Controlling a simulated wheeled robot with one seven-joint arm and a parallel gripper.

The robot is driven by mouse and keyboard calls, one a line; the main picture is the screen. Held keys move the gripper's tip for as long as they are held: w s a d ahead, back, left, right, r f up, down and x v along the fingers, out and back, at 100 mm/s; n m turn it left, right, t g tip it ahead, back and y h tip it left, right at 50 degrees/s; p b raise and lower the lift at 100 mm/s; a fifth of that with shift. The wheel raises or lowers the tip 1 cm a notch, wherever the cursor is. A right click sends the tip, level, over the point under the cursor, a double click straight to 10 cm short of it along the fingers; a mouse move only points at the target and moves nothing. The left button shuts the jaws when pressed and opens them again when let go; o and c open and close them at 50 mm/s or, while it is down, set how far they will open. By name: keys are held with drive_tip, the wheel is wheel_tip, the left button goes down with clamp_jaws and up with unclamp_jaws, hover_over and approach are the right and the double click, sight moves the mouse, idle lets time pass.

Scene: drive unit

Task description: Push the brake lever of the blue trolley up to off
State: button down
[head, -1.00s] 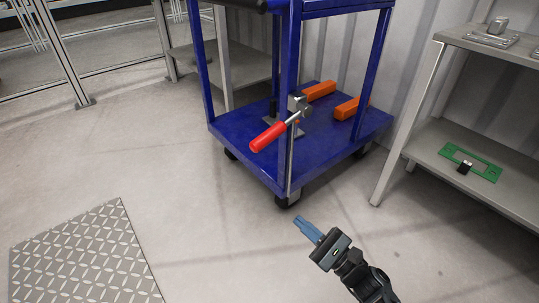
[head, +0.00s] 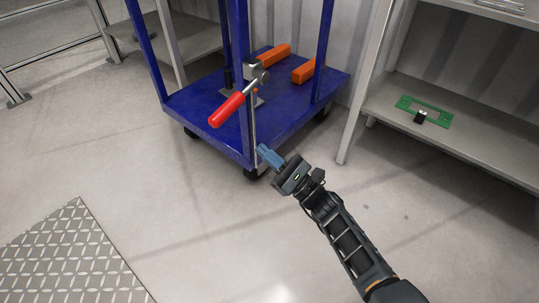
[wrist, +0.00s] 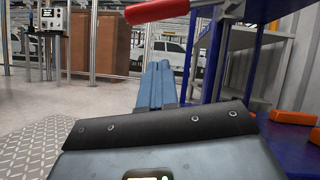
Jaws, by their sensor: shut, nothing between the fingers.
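The blue trolley (head: 200,112) stands on the floor left of centre in the head view. Its brake lever has a red grip (head: 227,109) that slants down to the left from a grey pivot on the near post. In the wrist view the red grip (wrist: 157,10) shows at the top edge, above and beyond the fingertips. My gripper (head: 264,151) is shut and empty, close to the trolley's near corner, below and to the right of the red grip. Its blue fingers (wrist: 157,85) lie together in the wrist view. I see no contact with the lever.
Orange blocks (head: 271,56) lie on the trolley deck. A grey shelf (head: 455,135) with a green plate (head: 424,111) stands at the right. A patterned metal floor plate (head: 72,262) lies at the lower left. The floor in front of the trolley is clear.

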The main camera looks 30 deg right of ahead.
sight(237, 101)
drive_tip(key=w+a+r, duration=0.3)
drive_tip(key=w+r, duration=0.2)
drive_tip(key=r, duration=0.1)
drive_tip(key=shift+w+a+r+b, duration=0.25)
drive_tip(key=shift+a+r+b, duration=0.05)
drive_tip(key=shift+a+r, duration=0.1)
